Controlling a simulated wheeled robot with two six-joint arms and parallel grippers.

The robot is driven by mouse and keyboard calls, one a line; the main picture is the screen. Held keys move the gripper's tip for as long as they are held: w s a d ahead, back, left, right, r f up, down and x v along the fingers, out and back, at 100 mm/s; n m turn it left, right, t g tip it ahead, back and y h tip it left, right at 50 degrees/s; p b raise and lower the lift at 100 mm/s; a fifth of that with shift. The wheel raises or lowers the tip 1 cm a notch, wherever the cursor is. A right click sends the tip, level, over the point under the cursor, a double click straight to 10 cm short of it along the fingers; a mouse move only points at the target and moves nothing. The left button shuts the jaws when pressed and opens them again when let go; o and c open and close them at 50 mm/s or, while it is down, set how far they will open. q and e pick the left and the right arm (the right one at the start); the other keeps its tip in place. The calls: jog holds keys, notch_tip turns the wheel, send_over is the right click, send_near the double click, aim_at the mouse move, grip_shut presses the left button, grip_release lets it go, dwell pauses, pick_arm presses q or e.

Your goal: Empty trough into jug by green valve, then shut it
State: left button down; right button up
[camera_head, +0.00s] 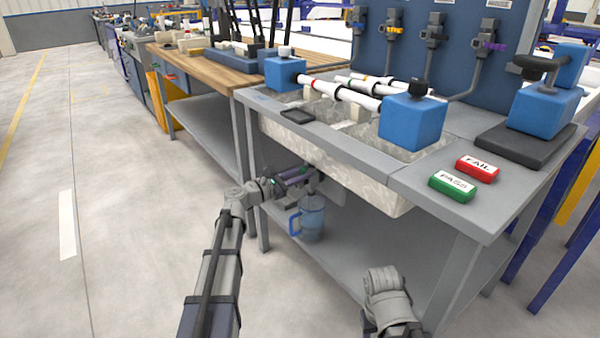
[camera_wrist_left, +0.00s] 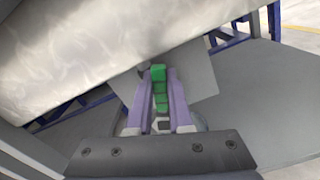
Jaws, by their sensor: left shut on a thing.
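The trough (camera_head: 345,176) is a pale, marbled basin set into the grey bench; its outer wall (camera_wrist_left: 100,50) fills the upper left of the left wrist view. My left gripper (camera_head: 306,176) is below the trough's front wall. In the left wrist view, its purple fingers (camera_wrist_left: 160,78) are shut on the green valve handle (camera_wrist_left: 158,73). The valve body is mostly hidden by the gripper in the head view. The clear bluish jug (camera_head: 312,220) with a blue handle stands upright on the lower shelf, just under my left gripper. The liquid level cannot be told. My right gripper is not visible.
Blue clamp blocks (camera_head: 412,122) hold white pipes (camera_head: 345,92) over the trough. Green PASS (camera_head: 453,186) and red FAIL (camera_head: 477,169) blocks lie on the benchtop. The lower shelf (camera_head: 345,255) is clear around the jug. My right forearm shows at the lower right.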

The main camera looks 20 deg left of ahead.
pick_arm(q)
jog(key=m, duration=0.2)
jog(key=s+d+f+m+b, duration=0.1)
jog(key=m, duration=0.1)
jog(key=d+f+m+b, duration=0.1)
jog(key=m, duration=0.1)
jog(key=shift+s+f+m, duration=0.1)
jog(key=shift+s+m, duration=0.2)
jog(key=shift+s, duration=0.05)
jog(key=shift+s+d+f+m+b, duration=0.15)
jog(key=shift+f+m+b, duration=0.35)
jog(key=shift+m, duration=0.65)
jog(key=shift+s+d+f+m+b, duration=0.1)
jog(key=shift+f+m+b, duration=0.45)
jog(key=shift+m, duration=0.65)
jog(key=shift+s+d+f+m+b, duration=0.15)
jog(key=shift+f+m+b, duration=0.35)
jog(key=shift+m, duration=0.65)
jog(key=c, duration=0.8)
grip_release()
jog(key=shift+w, duration=0.1)
jog(key=shift+v, duration=3.9)
jog(key=shift+d, duration=0.1)
